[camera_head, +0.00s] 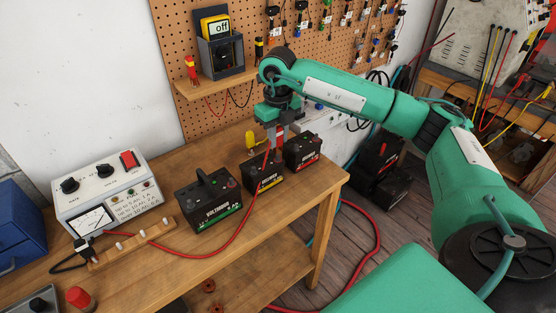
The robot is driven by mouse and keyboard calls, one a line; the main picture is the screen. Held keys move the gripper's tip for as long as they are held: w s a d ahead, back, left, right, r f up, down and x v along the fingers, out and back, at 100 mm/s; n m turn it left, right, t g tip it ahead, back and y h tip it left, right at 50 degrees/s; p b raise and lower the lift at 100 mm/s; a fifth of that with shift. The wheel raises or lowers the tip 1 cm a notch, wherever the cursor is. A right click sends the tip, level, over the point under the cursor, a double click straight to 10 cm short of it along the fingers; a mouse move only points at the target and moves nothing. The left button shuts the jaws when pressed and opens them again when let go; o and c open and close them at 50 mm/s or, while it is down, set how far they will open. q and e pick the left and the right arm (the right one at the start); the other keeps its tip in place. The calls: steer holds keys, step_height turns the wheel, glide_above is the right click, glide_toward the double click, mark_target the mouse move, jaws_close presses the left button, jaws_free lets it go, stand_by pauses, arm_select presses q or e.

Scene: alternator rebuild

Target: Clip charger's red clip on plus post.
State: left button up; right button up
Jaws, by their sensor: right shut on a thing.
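My right gripper (276,140) is shut on the red clip (279,138), low over the bench above the back of the middle battery. A red cable (232,240) runs from the clip across the bench to the left. The middle black battery (263,180) has a yellow label; its posts are partly hidden and I cannot tell whether the clip touches one. The white charger (100,190) with dials, a meter and a red switch stands at the left. A black clip (83,246) sits at the left end of a wooden peg rack (150,240). My left gripper is not in view.
A green-striped battery (207,202) stands left of the middle one, and a red-labelled battery (303,152) stands to its right. A yellow object (252,140) is behind. A multimeter reading "off" (215,27) sits on a shelf. The bench front is mostly clear.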

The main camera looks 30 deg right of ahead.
stand_by(0.3)
steer(key=shift+f, duration=0.2)
steer(key=shift+f+b, duration=0.8)
steer(key=shift+f, duration=0.25)
steer(key=o, duration=0.8)
step_height(320, 180, up, 9)
steer(key=p, duration=0.5)
steer(key=shift+f, duration=0.2)
